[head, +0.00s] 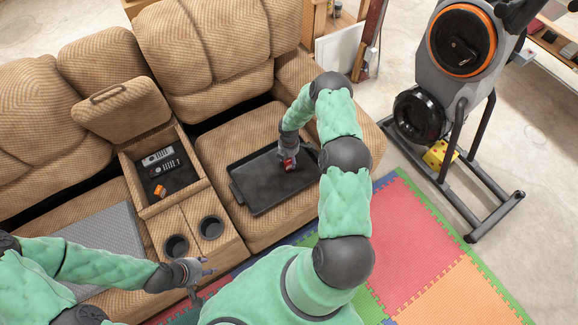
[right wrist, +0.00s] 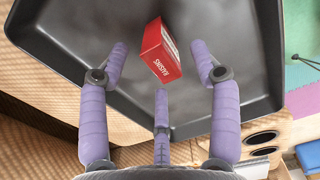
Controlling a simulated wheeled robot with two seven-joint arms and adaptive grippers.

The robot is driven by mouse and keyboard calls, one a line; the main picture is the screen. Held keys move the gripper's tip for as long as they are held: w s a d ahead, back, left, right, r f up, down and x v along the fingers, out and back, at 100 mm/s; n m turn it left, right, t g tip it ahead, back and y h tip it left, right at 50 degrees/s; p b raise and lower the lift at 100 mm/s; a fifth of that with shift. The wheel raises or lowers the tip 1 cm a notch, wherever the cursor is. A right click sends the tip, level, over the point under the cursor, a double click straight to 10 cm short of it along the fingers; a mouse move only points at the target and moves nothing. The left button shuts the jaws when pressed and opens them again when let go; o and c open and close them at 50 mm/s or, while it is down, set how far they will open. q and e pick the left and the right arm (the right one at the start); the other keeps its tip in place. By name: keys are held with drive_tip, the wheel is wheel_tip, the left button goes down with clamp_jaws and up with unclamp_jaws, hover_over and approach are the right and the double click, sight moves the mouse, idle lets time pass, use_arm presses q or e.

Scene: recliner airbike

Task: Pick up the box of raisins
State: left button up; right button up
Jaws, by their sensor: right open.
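The red box of raisins (right wrist: 161,54), with white lettering, is in a dark tray (right wrist: 60,48) in the right wrist view. In the head view the box (head: 290,163) is partly covered by my right gripper (head: 287,158). My right gripper (right wrist: 160,75) is open, its purple fingers spread around the near side of the box, with gaps to both sides. The tray (head: 250,205) lies on the right recliner seat. My left gripper (head: 205,276) is open and empty, in front of the cup holders.
The console compartment (head: 190,185) holds remotes and a small orange item (head: 160,191). Two cup holders (head: 211,228) are in front of it. An airbike (head: 450,80) stands at the right, with a yellow object (head: 438,155) by its frame. Foam mats (head: 420,240) cover the near floor.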

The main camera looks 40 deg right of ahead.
drive_tip(key=shift+w+f+b, duration=0.15)
drive_tip(key=shift+f+b, duration=0.35)
drive_tip(key=shift+f, duration=0.9)
drive_tip(key=shift+w+f+b, duration=0.1)
drive_tip(key=shift+f+b, duration=0.4)
drive_tip(key=shift+f, duration=0.85)
drive_tip(key=c, duration=1.2)
drive_tip(key=shift+c, duration=0.2)
